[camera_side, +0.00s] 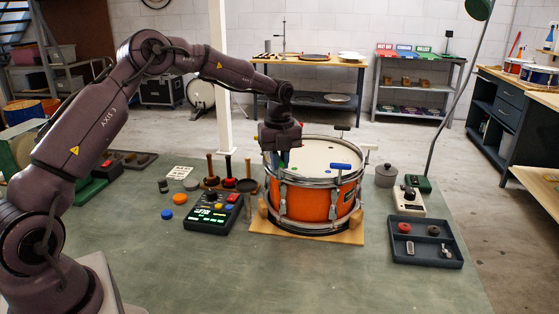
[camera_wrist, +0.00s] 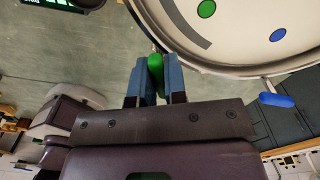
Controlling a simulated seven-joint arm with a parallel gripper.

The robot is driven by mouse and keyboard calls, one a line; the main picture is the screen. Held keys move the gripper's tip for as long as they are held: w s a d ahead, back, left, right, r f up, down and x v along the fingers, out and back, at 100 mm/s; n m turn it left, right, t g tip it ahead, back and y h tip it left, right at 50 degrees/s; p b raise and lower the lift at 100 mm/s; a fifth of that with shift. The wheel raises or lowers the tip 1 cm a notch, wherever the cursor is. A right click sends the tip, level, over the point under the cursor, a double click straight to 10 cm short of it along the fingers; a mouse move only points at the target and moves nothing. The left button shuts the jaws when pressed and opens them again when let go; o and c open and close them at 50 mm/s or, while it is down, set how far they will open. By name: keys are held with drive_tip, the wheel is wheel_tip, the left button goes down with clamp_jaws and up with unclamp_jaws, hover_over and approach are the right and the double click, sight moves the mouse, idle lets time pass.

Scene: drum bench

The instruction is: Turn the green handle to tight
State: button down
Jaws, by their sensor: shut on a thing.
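The orange drum (camera_side: 305,202) stands on a wooden board with its pale head facing up. Part of its head and rim (camera_wrist: 235,60) fills the upper right of the wrist view. The green handle (camera_wrist: 156,66) stands at the rim between my two blue fingers. My gripper (camera_wrist: 155,78) is shut on it. In the side view my gripper (camera_side: 281,158) is at the drum's left rim, and its wrist hides most of the handle there. A blue handle (camera_side: 340,166) sits at the near right rim; it also shows in the wrist view (camera_wrist: 276,100).
A white handle (camera_side: 370,147) and a black handle (camera_side: 342,128) stick out from the far rim. A control box (camera_side: 213,212) with lit buttons stands left of the drum. A dark tray (camera_side: 427,245) with small parts lies to the right. The bench front is clear.

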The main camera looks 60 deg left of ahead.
drive_tip(key=shift+m, duration=1.9)
drive_tip(key=c, duration=1.2)
unclamp_jaws()
drive_tip(key=shift+o, duration=0.2)
drive_tip(key=shift+r, duration=0.15)
wheel_tip(320, 180, up, 13)
